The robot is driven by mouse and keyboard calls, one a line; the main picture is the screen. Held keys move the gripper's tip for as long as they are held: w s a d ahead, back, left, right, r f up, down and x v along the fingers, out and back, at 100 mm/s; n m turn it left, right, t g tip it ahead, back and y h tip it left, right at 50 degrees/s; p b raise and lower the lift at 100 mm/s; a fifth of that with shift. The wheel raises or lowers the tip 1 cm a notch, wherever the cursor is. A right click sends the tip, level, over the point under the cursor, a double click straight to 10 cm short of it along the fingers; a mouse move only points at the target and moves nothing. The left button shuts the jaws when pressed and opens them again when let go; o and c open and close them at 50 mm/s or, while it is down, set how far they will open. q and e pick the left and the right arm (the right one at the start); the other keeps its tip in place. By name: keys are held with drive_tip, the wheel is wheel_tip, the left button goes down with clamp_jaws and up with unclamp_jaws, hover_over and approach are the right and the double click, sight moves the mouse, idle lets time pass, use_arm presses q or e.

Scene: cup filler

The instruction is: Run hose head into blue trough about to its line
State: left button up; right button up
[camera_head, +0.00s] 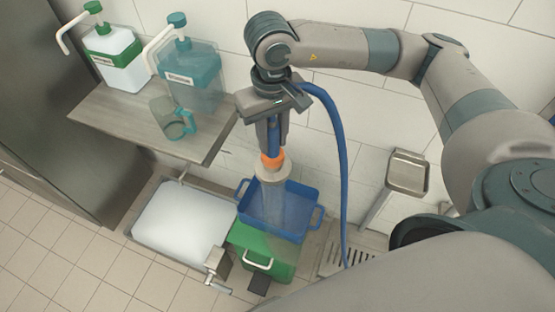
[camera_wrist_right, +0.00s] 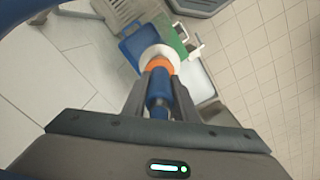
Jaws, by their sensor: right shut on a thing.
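My right gripper (camera_head: 274,138) is shut on the hose head (camera_head: 272,165), a blue handle with an orange ring and a pale nozzle, pointing down. The hose head also shows in the right wrist view (camera_wrist_right: 158,65), between the fingers (camera_wrist_right: 159,92). Below it is the blue trough (camera_head: 306,226), with handles at its sides. A translucent spray runs from the nozzle down into the trough. The water level and the line inside cannot be made out. A blue hose (camera_head: 343,165) loops from the gripper down to the right. My left gripper is out of view.
The trough sits over a green container (camera_head: 262,262). A white basin (camera_head: 183,232) lies left of it. A shelf (camera_head: 200,147) at upper left holds a clear jug (camera_head: 172,122) and two pump bottles (camera_head: 112,55). A small metal tray (camera_head: 408,172) is at the right.

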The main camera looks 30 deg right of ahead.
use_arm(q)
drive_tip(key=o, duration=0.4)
use_arm(e)
drive_tip(key=shift+w+f+m, duration=0.2)
drive_tip(key=shift+f+m, duration=0.05)
drive_tip(key=shift+m, duration=0.05)
use_arm(q)
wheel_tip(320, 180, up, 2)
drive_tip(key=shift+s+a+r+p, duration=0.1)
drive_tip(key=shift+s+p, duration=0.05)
drive_tip(key=shift+p, duration=0.95)
use_arm(e)
drive_tip(key=w+d+f+m, duration=0.2)
drive_tip(key=f+m, duration=0.4)
drive_tip(key=f, duration=0.4)
drive_tip(key=w+d+f+m, duration=0.3)
drive_tip(key=f+m, duration=0.3)
drive_tip(key=f, duration=0.3)
drive_tip(key=shift+w+f+m, duration=0.3)
drive_tip(key=shift+w+f, duration=0.05)
drive_tip(key=shift+w, duration=0.15)
